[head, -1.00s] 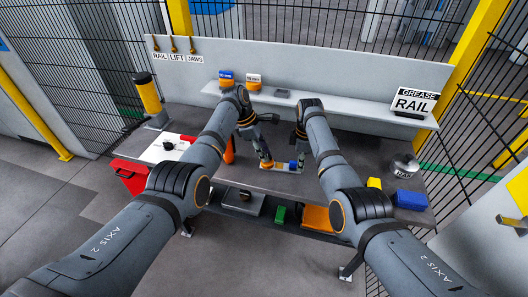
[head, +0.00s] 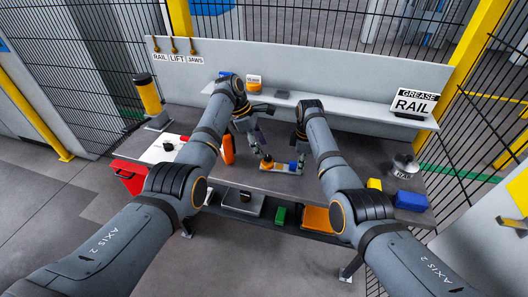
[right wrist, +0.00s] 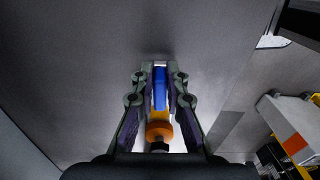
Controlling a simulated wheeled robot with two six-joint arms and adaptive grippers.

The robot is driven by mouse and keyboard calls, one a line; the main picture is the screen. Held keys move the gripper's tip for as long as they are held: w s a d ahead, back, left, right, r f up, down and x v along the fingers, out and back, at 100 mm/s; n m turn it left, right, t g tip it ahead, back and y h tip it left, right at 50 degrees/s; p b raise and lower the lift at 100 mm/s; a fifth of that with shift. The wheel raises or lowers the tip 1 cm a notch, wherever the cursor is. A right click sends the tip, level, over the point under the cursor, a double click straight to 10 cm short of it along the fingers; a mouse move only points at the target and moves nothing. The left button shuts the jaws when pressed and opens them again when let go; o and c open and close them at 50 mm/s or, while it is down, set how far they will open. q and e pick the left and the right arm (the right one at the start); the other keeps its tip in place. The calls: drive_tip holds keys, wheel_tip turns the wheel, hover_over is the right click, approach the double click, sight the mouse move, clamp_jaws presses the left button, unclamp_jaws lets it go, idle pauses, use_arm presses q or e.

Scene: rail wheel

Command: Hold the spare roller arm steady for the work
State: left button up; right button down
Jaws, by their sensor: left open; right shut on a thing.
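The spare roller arm (head: 282,168) shows at the middle of the bench in the head view, with an orange roller at its left end and blue toward its right. In the right wrist view its blue part (right wrist: 160,88) lies between the fingers, with yellow and an orange disc nearer the palm. My right gripper (right wrist: 160,75) is shut on the roller arm. In the head view my right arm hides part of that gripper. My left gripper (head: 254,138) is open, above and left of the roller arm, apart from it. I cannot tell whether the roller arm touches the bench top.
An orange upright item (head: 228,150) stands left of my left gripper. A blue box (head: 411,200) and a yellow block (head: 374,184) lie at the bench's right. A back shelf (head: 340,110) carries the grease sign (head: 414,102). A red bin (head: 130,176) is at the left.

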use_arm(q)
drive_tip(key=v, duration=0.8)
drive_tip(key=shift+s, duration=0.1)
